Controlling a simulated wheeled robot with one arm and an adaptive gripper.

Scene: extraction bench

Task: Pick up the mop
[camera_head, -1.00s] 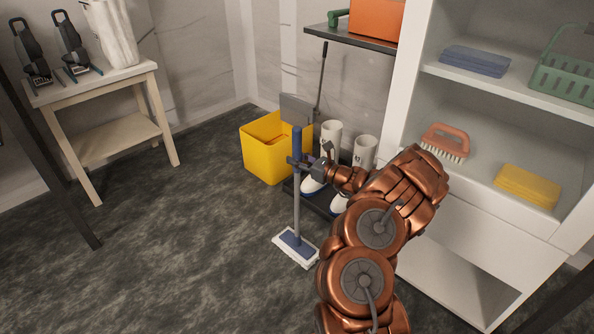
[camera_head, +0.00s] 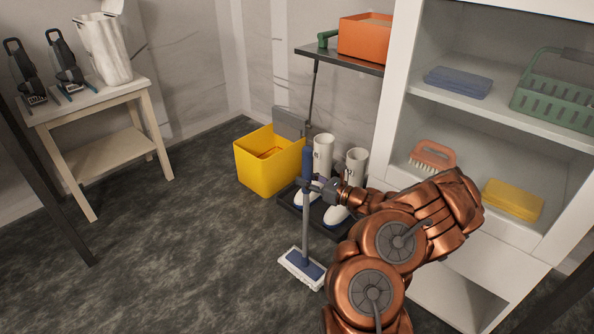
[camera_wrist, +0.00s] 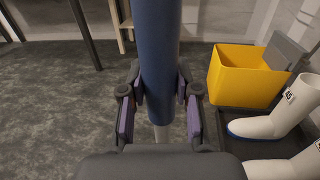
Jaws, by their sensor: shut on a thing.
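The mop (camera_head: 306,228) stands nearly upright, with a blue upper handle, a grey pole and a flat blue-and-white head (camera_head: 302,268). The head is at or just above the dark floor; I cannot tell if it touches. My gripper (camera_head: 311,186) is shut on the mop at the lower part of the blue handle. In the wrist view the blue handle (camera_wrist: 156,50) runs between the two fingers of my gripper (camera_wrist: 159,103). The mop head is hidden in the wrist view.
A yellow bucket (camera_head: 268,168) and white boots (camera_head: 322,153) on a dark tray (camera_head: 290,203) stand just behind the mop. A white shelf unit (camera_head: 397,100) is at right, a wooden side table (camera_head: 88,100) at left. The floor (camera_head: 170,250) at left is clear.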

